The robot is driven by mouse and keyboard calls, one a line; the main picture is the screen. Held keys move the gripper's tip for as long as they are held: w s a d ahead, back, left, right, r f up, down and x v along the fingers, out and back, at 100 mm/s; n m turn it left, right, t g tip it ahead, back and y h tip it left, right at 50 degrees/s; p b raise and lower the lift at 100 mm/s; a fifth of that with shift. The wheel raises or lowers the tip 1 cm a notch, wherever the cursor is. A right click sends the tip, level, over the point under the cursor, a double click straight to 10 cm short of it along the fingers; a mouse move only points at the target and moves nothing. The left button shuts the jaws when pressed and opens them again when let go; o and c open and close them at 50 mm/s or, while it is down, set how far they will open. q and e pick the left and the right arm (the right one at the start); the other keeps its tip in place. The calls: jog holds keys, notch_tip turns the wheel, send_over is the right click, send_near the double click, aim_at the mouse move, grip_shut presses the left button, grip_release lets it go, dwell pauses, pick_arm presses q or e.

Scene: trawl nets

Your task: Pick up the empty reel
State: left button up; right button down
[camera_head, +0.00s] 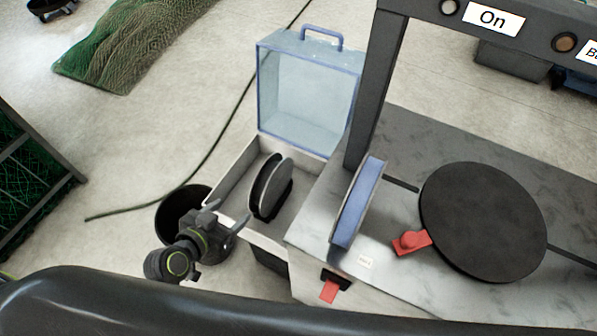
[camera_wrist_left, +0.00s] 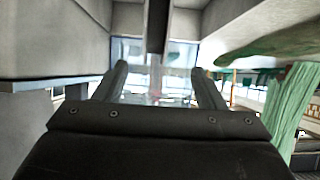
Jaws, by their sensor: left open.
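The dark, seemingly empty reel (camera_head: 272,186) stands on edge in a grey open box (camera_head: 226,176) with its clear blue-framed lid (camera_head: 305,92) raised. My left gripper (camera_head: 227,215) is open and empty at the box's near left corner, apart from the reel and to its lower left. In the left wrist view my two fingers (camera_wrist_left: 160,88) are spread, with grey walls around and the clear panel (camera_wrist_left: 128,50) ahead. I cannot tell which grey part there is the reel. My right gripper is not in view.
A reel with blue winding (camera_head: 358,203) stands at the bench edge, right of the box. A black bin (camera_head: 180,207) stands beneath my left gripper. A green net (camera_head: 130,45) lies behind.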

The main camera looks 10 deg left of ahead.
pick_arm(q)
jog(key=p, duration=0.1)
send_near(264, 181)
jog(key=x, duration=0.6)
jog(key=shift+a+f, duration=0.1)
jog(key=shift+f, duration=0.45)
jog(key=shift+w, duration=0.3)
jog(key=shift+d+r+p+x, duration=0.15)
jog(key=shift+p+x, duration=0.1)
jog(key=shift+x, duration=0.95)
jog(key=shift+d+r+p+x, duration=0.1)
jog(key=shift+p+x, duration=0.1)
jog(key=shift+x, duration=1)
jog(key=shift+w, duration=0.1)
jog(key=shift+c, duration=0.3)
grip_shut()
